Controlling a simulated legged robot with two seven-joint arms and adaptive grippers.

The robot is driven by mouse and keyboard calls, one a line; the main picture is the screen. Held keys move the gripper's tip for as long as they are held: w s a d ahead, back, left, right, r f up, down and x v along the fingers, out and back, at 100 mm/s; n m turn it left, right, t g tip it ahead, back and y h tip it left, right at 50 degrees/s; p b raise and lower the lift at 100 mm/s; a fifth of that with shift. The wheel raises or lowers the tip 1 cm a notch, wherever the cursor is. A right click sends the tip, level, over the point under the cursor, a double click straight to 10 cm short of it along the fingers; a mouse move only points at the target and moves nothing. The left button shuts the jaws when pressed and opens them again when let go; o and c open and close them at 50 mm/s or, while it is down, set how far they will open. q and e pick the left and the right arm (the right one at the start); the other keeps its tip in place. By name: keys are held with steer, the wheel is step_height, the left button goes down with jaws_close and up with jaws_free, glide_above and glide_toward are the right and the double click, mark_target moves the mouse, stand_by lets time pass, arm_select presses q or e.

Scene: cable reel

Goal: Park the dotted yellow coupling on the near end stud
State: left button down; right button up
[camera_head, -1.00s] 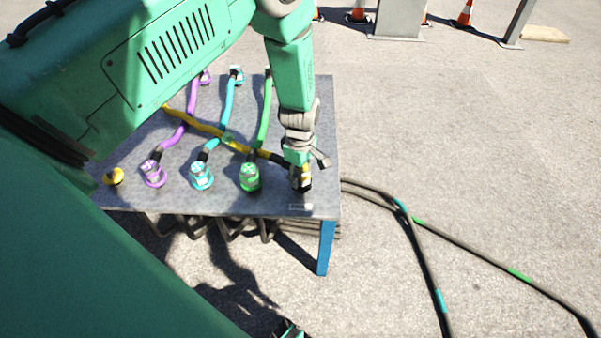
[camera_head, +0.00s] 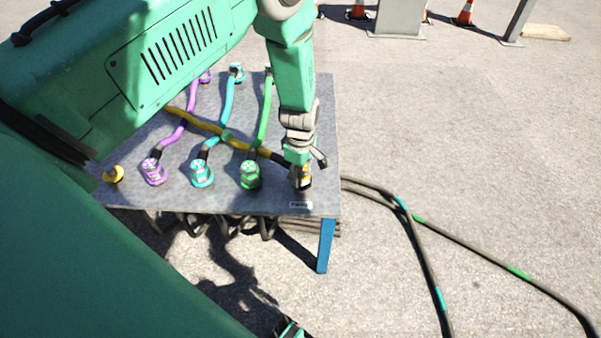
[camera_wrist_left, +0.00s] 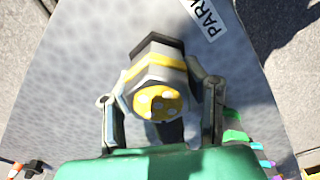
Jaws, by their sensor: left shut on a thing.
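My left gripper (camera_head: 300,178) is shut on the dotted yellow coupling (camera_wrist_left: 160,100), at the near right corner of the grey table (camera_head: 215,205). A PARK label (camera_head: 300,205) is beside the gripper at the near edge. I cannot make out the near end stud; gripper and coupling cover that spot. A small green and dark part at the bottom edge may be my right gripper (camera_head: 290,329).
Green (camera_head: 250,175), cyan (camera_head: 202,174) and purple (camera_head: 153,172) couplings stand in a row along the near side, left of the gripper. A yellow fitting (camera_head: 113,174) is at the far left. The yellow cable crosses other cables. Dark cables (camera_head: 415,222) lie on the ground at right.

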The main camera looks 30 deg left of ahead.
arm_select(q)
steer(key=c, duration=0.8)
jaws_free()
steer(key=shift+c, duration=0.2)
step_height(320, 180, up, 12)
steer(key=shift+f, duration=0.1)
